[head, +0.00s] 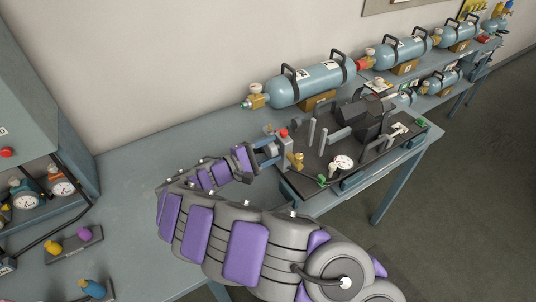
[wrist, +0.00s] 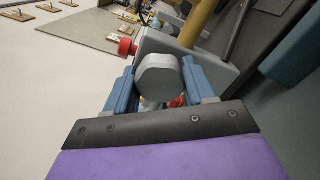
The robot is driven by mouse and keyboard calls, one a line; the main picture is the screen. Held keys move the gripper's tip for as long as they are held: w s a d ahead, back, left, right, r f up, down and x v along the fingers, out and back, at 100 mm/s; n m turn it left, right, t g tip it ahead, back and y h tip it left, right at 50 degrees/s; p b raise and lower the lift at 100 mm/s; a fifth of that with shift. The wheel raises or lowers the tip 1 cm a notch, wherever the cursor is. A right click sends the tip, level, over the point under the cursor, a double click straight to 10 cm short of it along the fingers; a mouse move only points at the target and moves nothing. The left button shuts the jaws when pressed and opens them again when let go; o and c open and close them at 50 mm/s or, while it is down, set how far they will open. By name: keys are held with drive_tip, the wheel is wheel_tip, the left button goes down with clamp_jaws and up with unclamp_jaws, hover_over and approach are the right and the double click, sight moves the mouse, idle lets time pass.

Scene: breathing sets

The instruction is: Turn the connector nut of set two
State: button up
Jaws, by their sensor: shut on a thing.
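My gripper (head: 268,150) is at the left end of a breathing set on a dark tray (head: 296,183), on the long bench. In the wrist view its two blue fingers (wrist: 160,88) stand on either side of a grey faceted connector nut (wrist: 158,72) and are shut on it. A grey block (wrist: 190,48) with a red knob (wrist: 127,47) sits just beyond the nut. In the head view the red knob (head: 283,133) shows beside the fingertips, and the nut is hidden by the gripper. I cannot read the set's number.
A blue cylinder (head: 312,82) with black handles lies behind the tray, with more cylinders (head: 405,50) farther right. A brass fitting (head: 296,160) and a white gauge (head: 342,162) are close right of my gripper. The bench (head: 130,170) left of my arm is largely clear.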

drive_tip(key=m, duration=0.4)
drive_tip(key=shift+m, duration=0.3)
drive_tip(key=m, duration=0.3)
drive_tip(key=shift+a+m, duration=0.1)
drive_tip(key=shift+m, duration=0.2)
drive_tip(key=m, duration=1.2)
drive_tip(key=shift+m, duration=0.3)
drive_tip(key=m, duration=0.3)
drive_tip(key=shift+m, duration=0.4)
drive_tip(key=m, duration=0.3)
drive_tip(key=shift+m, duration=2)
